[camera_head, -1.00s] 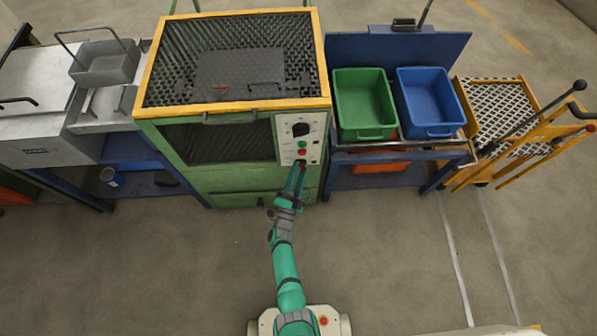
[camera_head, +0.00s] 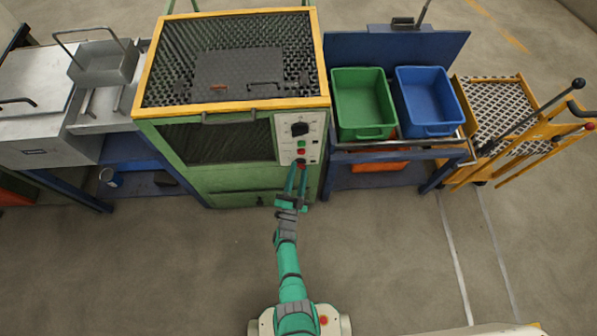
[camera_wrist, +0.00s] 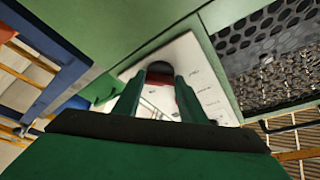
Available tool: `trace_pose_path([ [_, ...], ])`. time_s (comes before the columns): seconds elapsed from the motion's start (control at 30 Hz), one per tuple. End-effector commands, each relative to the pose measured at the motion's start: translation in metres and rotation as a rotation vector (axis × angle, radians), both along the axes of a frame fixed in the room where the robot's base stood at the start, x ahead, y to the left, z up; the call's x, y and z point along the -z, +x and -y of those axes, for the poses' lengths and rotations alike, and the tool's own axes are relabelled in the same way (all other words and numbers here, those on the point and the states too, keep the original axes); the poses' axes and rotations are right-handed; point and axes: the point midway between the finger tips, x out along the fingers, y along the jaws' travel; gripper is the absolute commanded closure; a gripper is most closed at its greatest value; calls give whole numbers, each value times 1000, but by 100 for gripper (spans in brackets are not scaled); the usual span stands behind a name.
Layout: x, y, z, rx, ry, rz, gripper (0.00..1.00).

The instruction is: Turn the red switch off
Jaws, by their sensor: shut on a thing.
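The white control panel (camera_head: 301,137) is on the right of the green furnace's front. It carries a black knob (camera_head: 299,129), a green button and a red button (camera_head: 301,152), with a dark part (camera_head: 300,161) below them at my fingertips. My gripper (camera_head: 297,168) reaches up to this lowest part. In the wrist view the panel (camera_wrist: 205,85) is tilted, and my gripper (camera_wrist: 159,88) has its fingers on either side of a dark, rounded switch with red on it (camera_wrist: 160,71). The gripper is shut on this switch. The fingers hide its sides, and its exact setting cannot be read.
The green furnace (camera_head: 230,182) with a yellow top frame stands straight ahead. A blue bench with green (camera_head: 364,133) and blue (camera_head: 428,130) bins is to its right, beside a yellow trolley (camera_head: 520,85). A metal bench (camera_head: 40,145) is at left. The floor around my base is clear.

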Motion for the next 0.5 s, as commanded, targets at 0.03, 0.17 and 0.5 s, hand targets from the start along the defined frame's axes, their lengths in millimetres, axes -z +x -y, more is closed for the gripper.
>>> trace_pose_path([
  [0.03, 0, -1, 1, 3, -2, 2, 85],
  [0.17, 0, -1, 1, 2, -1, 1, 44],
  [0.5, 2, -5, -1, 1, 0, -1, 44],
])
